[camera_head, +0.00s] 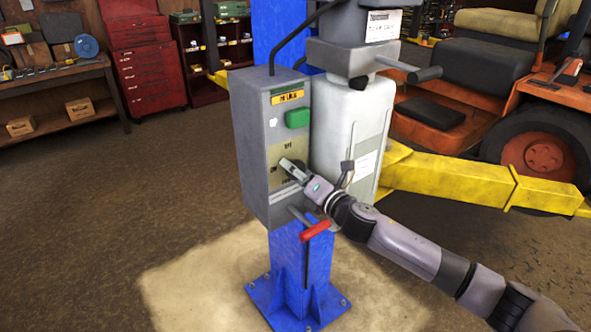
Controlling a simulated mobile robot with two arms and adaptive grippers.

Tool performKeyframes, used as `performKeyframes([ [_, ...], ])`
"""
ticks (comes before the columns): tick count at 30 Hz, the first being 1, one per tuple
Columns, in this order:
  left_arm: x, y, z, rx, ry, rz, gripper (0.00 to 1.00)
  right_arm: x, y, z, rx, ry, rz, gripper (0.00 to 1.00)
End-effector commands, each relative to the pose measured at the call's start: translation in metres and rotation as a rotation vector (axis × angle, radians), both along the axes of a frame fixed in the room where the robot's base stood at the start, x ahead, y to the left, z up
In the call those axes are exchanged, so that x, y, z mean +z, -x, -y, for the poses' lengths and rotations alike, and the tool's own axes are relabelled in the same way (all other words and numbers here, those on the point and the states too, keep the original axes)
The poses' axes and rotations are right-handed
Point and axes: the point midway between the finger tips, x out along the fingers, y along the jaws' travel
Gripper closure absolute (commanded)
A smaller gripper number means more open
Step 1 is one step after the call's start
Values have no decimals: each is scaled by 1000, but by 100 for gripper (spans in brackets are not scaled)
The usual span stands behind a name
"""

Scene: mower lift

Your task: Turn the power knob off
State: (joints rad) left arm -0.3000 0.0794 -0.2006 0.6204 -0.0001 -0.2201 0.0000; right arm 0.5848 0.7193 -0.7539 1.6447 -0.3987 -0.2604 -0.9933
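The grey control box (254,150) is mounted on the blue lift post. The power knob (300,166) is a dark round dial on the box's yellowish front plate, with small lettering above it, to its left and below it. My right gripper (291,167) comes in from the lower right, its tip at the dial. It covers much of the dial, so the knob's pointing direction is hidden. I cannot tell whether the fingers are closed around the knob or only beside it. My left gripper is not in view.
A green button (297,118) sits above the dial. A red-handled lever (315,231) sticks out below the box. A white tank (345,130) stands right of the box, close behind my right arm. A yellow lift arm (450,180) extends right, near an orange mower (540,100). Floor at left is clear.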

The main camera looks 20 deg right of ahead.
Motion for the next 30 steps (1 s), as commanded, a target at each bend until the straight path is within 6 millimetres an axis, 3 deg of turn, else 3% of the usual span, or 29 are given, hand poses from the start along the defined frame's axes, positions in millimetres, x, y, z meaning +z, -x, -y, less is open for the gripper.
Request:
performKeyframes([
  [15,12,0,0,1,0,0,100,2,0,0,-3,-442,-161,84],
  [30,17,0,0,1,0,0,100,2,0,0,-1,-661,-240,84],
])
